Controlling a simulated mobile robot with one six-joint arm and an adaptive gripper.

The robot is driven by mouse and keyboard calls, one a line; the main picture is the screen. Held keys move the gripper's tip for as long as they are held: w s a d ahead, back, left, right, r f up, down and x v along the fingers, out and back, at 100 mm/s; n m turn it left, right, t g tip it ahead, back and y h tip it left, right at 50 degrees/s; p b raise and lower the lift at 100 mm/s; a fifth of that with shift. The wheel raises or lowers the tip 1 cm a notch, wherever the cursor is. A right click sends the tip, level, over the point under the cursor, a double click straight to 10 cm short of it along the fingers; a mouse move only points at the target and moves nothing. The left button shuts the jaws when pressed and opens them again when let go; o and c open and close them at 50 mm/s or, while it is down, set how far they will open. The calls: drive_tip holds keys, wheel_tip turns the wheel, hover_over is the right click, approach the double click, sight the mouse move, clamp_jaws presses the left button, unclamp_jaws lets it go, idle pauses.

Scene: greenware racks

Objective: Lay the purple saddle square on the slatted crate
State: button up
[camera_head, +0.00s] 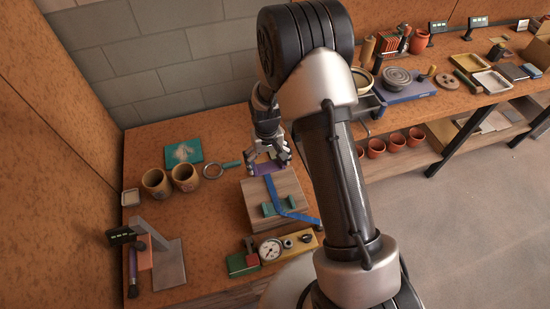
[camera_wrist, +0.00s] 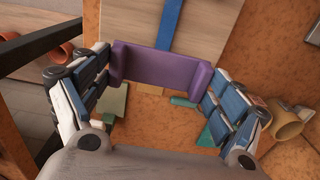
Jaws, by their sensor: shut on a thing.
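The purple saddle (camera_wrist: 163,66) is a short block with a raised flange at each end. My gripper (camera_wrist: 163,78) is shut on it, with one finger at each end. In the head view my gripper (camera_head: 268,166) holds the saddle (camera_head: 265,170) at the far edge of the slatted crate (camera_head: 256,195). In the wrist view the saddle overlaps the crate's edge (camera_wrist: 128,20), roughly parallel to it. I cannot tell whether it touches the crate. A blue strap (camera_head: 284,206) runs over the crate top, and its line meets the saddle's middle. A teal saddle (camera_head: 270,209) also sits on the crate.
Two brown mugs (camera_head: 157,183), a ring-shaped tool (camera_head: 213,171) and a teal board (camera_head: 183,152) are left of the crate. A gauge (camera_head: 270,249) on a yellow block stands in front. A grey stand (camera_head: 165,255) is at front left. A second bench with pots lies right.

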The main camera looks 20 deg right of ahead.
sight(268, 167)
drive_tip(key=shift+a, duration=0.2)
drive_tip(key=shift+d+f+b, duration=0.1)
drive_tip(key=shift+f+b, duration=2.05)
drive_tip(key=shift+f, duration=0.75)
drive_tip(key=shift+f, duration=0.6)
idle(0.4)
drive_tip(key=o, duration=0.7)
drive_tip(key=shift+r, duration=0.15)
drive_tip(key=shift+r+p, duration=0.9)
drive_tip(key=shift+r, duration=1.95)
